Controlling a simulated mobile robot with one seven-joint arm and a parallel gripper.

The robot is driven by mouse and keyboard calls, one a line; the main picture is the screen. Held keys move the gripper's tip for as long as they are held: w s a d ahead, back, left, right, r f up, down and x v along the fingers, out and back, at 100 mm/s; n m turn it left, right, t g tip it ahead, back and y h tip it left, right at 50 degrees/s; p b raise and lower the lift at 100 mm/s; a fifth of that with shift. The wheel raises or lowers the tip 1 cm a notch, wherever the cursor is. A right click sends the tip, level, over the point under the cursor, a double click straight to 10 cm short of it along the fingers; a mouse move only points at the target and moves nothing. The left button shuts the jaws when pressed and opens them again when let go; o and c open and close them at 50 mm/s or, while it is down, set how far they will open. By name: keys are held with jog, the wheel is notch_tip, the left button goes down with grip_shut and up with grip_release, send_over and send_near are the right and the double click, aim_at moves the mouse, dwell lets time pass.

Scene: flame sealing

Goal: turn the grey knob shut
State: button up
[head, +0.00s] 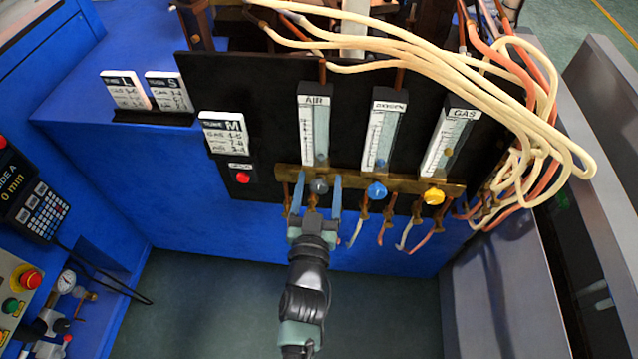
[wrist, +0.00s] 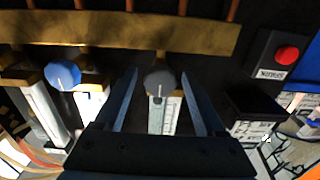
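The grey knob (head: 319,187) sits on the brass bar (head: 365,181) below the AIR flow tube (head: 314,125). In the wrist view the round grey knob (wrist: 159,82) shows a light pointer mark at its lower side. My gripper (head: 320,188) comes from below with its two blue fingers apart, one on each side of the knob. In the wrist view the gripper (wrist: 160,85) also shows open, with visible gaps between both fingers and the knob. I see no contact with the knob.
A blue knob (head: 376,190) and a yellow knob (head: 433,195) stand to the right on the same bar. A red button (head: 243,178) is left on the black panel. Pale hoses (head: 480,85) loop over the panel's right side. Thin tubes hang below the bar.

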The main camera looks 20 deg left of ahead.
jog(key=v, duration=1.3)
dwell(0.4)
